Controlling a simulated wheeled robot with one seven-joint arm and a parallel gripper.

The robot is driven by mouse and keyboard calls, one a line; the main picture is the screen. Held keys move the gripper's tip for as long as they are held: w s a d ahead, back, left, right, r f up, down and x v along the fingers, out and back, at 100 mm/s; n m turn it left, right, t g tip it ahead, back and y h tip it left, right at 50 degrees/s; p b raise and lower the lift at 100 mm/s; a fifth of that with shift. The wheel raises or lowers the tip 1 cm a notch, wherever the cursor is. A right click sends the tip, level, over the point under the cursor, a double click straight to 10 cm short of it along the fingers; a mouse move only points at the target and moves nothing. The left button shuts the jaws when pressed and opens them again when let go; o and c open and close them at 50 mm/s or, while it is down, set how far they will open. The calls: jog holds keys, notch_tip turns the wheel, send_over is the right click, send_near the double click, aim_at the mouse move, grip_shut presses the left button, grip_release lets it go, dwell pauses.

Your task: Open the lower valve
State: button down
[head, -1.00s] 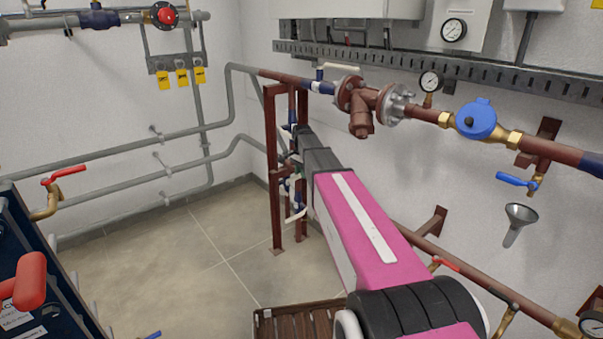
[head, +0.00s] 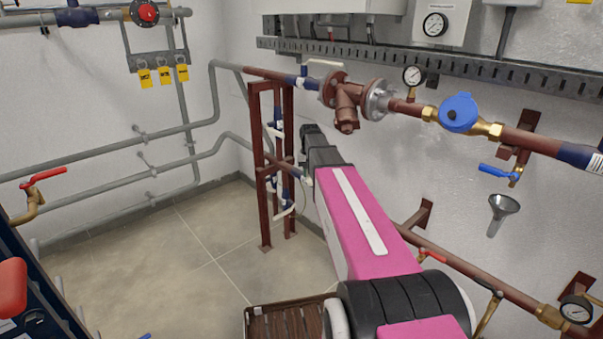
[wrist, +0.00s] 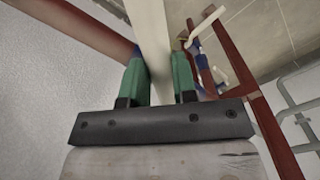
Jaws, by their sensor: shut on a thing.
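My gripper (wrist: 160,75) has green fingers shut on a cream-white bar (wrist: 148,25), which looks like a valve lever. In the head view my pink arm hides the fingers, and a white piece (head: 307,174) shows beside the arm's end, right of the brown stand (head: 264,225). The stand carries an upper blue valve with a white lever (head: 273,130) and a lower one with a white lever (head: 284,210). I cannot tell for certain which valve the held bar belongs to. Another blue valve with a white lever (wrist: 208,26) shows in the wrist view.
A brown pipe (head: 450,258) runs low along the right wall. Above it are a pipe with a blue meter (head: 460,113) and a funnel (head: 502,207). A slatted brown crate (head: 262,322) stands below my arm. The floor left of the stand is clear.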

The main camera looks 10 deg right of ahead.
jog(key=shift+w+d+n, duration=0.15)
jog(key=shift+d+n, duration=2.25)
jog(key=shift+d, duration=0.15)
jog(key=c, duration=0.9)
grip_release()
